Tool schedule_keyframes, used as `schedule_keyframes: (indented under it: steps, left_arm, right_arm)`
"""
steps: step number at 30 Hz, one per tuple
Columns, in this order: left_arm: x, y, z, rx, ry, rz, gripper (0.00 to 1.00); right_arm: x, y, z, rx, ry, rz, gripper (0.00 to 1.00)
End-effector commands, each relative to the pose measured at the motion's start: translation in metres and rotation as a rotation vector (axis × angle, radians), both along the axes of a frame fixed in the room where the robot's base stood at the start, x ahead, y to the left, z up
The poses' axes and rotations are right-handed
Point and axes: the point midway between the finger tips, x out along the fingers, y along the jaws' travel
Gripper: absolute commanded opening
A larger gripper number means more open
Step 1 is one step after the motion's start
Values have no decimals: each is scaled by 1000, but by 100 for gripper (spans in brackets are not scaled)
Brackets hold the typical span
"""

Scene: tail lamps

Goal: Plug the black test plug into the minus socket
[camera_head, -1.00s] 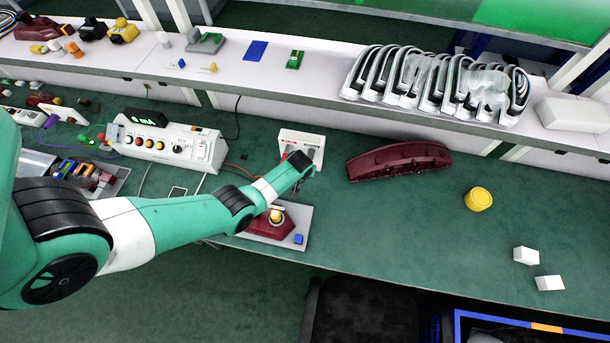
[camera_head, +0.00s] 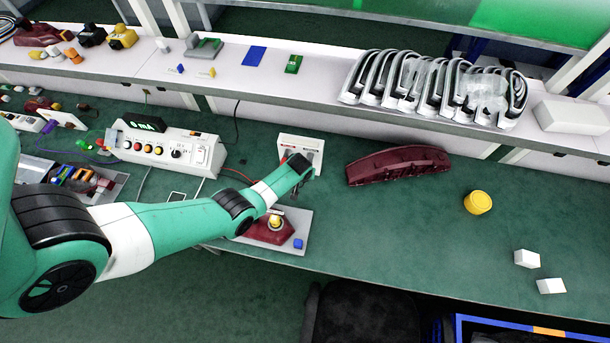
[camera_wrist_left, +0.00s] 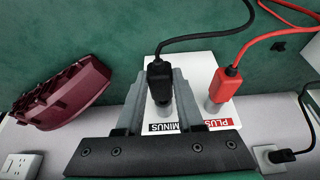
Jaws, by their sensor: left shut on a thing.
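The white socket plate (camera_wrist_left: 204,66) carries the labels MINUS and PLUS in the left wrist view. It also shows in the head view (camera_head: 289,140), partly behind my left arm. My left gripper (camera_wrist_left: 161,80) is shut on the black test plug (camera_wrist_left: 159,77), whose black cable runs up and right. The plug is on the MINUS side, above that label. A red plug (camera_wrist_left: 229,82) stands in the PLUS side. My right gripper is not in view.
A dark red lamp housing (camera_head: 398,164) lies right of the plate. A control box (camera_head: 165,147) stands to the left. A lamp on a tray (camera_head: 270,228) is below my arm. A yellow cap (camera_head: 478,202) lies far right. The right bench has free room.

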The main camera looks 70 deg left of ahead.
Motion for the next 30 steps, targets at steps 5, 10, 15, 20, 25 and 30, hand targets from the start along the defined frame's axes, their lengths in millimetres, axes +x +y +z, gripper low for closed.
schedule_keyframes:
  steps: [5, 10, 15, 20, 25, 30]
  left_arm:
    - [2, 2, -1, 1, -1, 0, 0]
    - [5, 7, -1, 1, -1, 0, 0]
    - [9, 12, -1, 0, 0, 0, 0]
    - [11, 16, 0, 0, 0, 1, 0]
    - [11, 16, 0, 0, 0, 0, 0]
    - [11, 16, 0, 0, 0, 0, 45]
  right_arm:
    - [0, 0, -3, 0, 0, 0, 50]
    - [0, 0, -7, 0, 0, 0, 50]
    - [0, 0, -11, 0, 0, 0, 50]
    - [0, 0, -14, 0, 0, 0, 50]
    - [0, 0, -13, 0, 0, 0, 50]
    - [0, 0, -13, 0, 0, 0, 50]
